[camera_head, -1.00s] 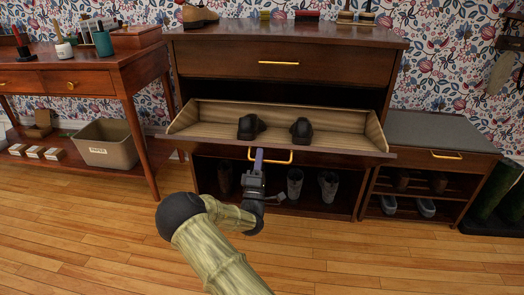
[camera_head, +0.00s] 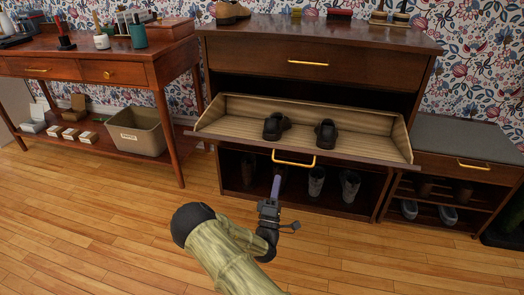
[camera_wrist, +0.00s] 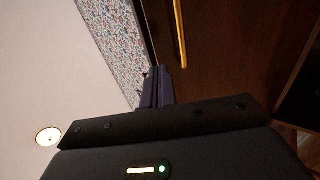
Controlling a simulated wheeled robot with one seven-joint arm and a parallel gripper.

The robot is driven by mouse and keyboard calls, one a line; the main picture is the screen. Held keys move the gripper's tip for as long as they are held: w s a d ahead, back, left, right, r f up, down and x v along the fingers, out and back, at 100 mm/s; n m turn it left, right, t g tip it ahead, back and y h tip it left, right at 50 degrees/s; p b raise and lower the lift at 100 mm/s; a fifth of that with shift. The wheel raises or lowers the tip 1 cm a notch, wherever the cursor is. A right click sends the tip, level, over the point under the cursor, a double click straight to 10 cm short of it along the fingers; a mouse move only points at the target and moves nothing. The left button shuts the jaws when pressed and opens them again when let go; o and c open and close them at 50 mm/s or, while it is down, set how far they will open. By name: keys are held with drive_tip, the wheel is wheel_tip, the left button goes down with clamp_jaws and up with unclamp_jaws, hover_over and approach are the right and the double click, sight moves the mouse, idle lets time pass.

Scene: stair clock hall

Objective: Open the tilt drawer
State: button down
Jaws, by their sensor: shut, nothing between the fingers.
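The tilt drawer (camera_head: 345,138) hangs open from the dark wooden cabinet, its front tipped outward and down. A pair of dark shoes (camera_head: 275,126) sits inside on its striped lining. Its yellow handle (camera_head: 294,164) is on the tipped front, and a yellow bar also shows in the wrist view (camera_wrist: 180,35). My gripper (camera_head: 276,183) is shut and empty, just below and left of the handle in the head view. It looks apart from the handle, though the exact gap is hard to judge.
A closed upper drawer (camera_head: 307,63) is above the tilt drawer. Boots (camera_head: 316,182) stand in the lower opening. A side table (camera_head: 150,72) with a bin (camera_head: 137,130) is at left, a bench (camera_head: 458,145) at right. The wooden floor (camera_head: 110,230) in front is clear.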

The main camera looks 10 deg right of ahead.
drive_tip(key=w+d+r+m+g+p, duration=0.1)
drive_tip(key=w+d+m+g+p, duration=0.1)
drive_tip(key=d+m+g+p, duration=0.5)
drive_tip(key=s+a+r+m+g+y+p, duration=0.2)
drive_tip(key=s+a+r+g+y, duration=0.25)
drive_tip(key=s, duration=0.45)
drive_tip(key=s+a+r+m+g+y+p, duration=0.1)
drive_tip(key=s+r+m+g+y+p, duration=0.15)
drive_tip(key=s+r+g, duration=0.4)
drive_tip(key=s+a+r+m+g+y+p, duration=0.2)
drive_tip(key=s+a+r+g+y, duration=0.3)
drive_tip(key=s, duration=0.7)
wheel_tip(320, 180, up, 38)
drive_tip(key=d+t+h+p, duration=0.1)
drive_tip(key=t+p, duration=0.1)
drive_tip(key=p, duration=3.4)
drive_tip(key=shift+d+p, duration=0.35)
drive_tip(key=shift+p, duration=0.05)
drive_tip(key=shift+w+n, duration=0.1)
drive_tip(key=shift+n, duration=0.15)
